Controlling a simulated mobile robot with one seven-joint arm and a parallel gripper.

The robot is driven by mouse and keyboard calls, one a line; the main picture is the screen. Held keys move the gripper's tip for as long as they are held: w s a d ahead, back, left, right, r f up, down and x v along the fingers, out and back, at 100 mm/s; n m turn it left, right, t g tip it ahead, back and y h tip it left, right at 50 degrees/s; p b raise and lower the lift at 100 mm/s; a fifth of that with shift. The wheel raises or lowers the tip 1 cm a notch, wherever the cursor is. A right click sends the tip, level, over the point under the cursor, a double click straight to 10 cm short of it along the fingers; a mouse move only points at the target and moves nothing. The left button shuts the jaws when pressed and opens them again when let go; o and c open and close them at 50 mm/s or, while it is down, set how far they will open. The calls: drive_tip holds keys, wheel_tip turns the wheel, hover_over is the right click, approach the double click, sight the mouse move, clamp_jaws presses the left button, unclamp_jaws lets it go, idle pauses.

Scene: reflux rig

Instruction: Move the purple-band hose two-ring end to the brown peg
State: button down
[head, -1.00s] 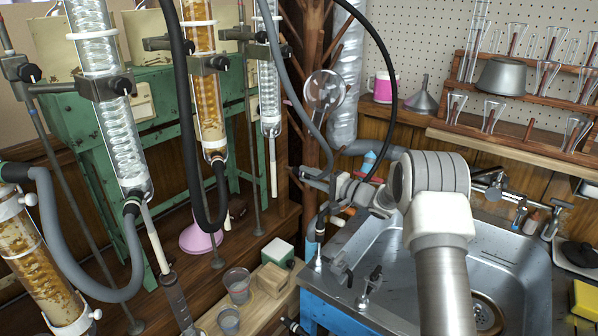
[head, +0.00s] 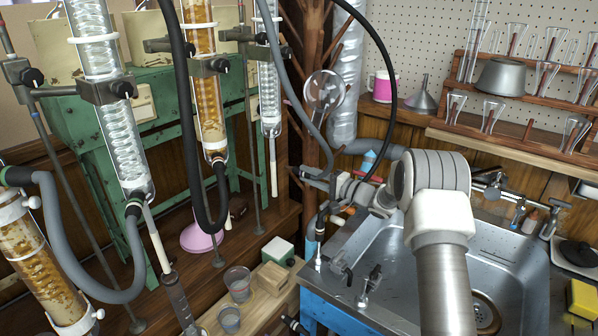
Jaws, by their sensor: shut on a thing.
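My gripper (head: 318,179) is in the middle of the head view, in front of the wooden peg tree (head: 308,75) and above the sink's left rim. It is shut on a hose end, mostly hidden by the jaws. A grey hose (head: 290,95) hangs from the top and runs down to the jaws. A black hose (head: 394,85) loops down behind my wrist. I cannot make out a purple band or two rings on either hose. Brown pegs (head: 334,45) stick out from the tree; which one is the brown peg is unclear.
Glass condensers (head: 110,120) and an amber column (head: 207,95) stand clamped at left, with another grey hose (head: 75,275) and a thick black hose (head: 186,110). Small beakers (head: 237,284) stand below. A metal sink (head: 400,240) with small taps (head: 369,287) lies at right.

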drive_tip(key=shift+w+a, duration=0.1)
drive_tip(key=shift+a, duration=0.05)
drive_tip(key=shift+w+a+p, duration=0.3)
drive_tip(key=shift+w+a, duration=0.05)
drive_tip(key=shift+a, duration=0.1)
drive_tip(key=shift+w+a, duration=0.2)
drive_tip(key=shift+a, duration=0.05)
idle(0.8)
drive_tip(key=c, duration=0.6)
unclamp_jaws()
